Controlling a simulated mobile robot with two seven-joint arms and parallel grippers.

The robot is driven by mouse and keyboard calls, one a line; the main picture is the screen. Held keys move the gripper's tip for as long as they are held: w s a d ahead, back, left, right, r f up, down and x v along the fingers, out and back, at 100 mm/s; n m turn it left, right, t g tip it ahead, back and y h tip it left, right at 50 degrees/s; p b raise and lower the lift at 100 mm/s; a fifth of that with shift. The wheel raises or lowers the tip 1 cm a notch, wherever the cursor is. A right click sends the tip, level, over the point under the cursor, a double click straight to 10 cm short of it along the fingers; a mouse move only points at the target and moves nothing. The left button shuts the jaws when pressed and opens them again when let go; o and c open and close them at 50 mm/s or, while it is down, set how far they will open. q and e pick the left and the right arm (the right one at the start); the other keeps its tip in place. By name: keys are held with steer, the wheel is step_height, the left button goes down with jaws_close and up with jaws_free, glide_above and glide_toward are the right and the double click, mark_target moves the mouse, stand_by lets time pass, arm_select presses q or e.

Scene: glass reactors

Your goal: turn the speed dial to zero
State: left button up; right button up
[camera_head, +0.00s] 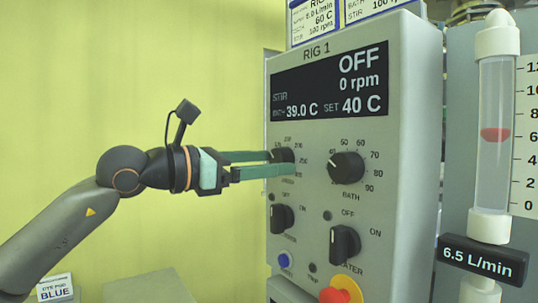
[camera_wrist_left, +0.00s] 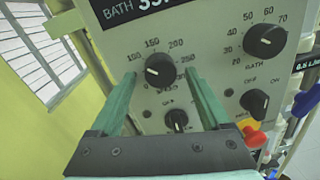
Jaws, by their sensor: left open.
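The speed dial (camera_head: 283,155) is a black round knob at the left of the grey RIG 1 panel (camera_head: 400,150). In the left wrist view the speed dial (camera_wrist_left: 160,70) shows a pale mark toward its left side, with 100 to 250 printed around it. My left gripper (camera_head: 279,162) is open, with its two green fingers reaching the dial from the left. In the left wrist view the fingertips (camera_wrist_left: 160,76) lie on either side of the dial; whether they touch it I cannot tell. The display (camera_head: 330,82) reads OFF and 0 rpm. My right gripper is not in view.
The bath dial (camera_head: 346,167) is right of the speed dial. Two black switches (camera_head: 282,218) (camera_head: 345,243) sit below, with a red and yellow button (camera_head: 340,292) at the bottom. A flow tube (camera_head: 495,130) stands at the right. The left side is an open yellow wall.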

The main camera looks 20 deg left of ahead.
arm_select(q)
steer(key=shift+w+d, duration=0.2)
jaws_close()
stand_by(0.6)
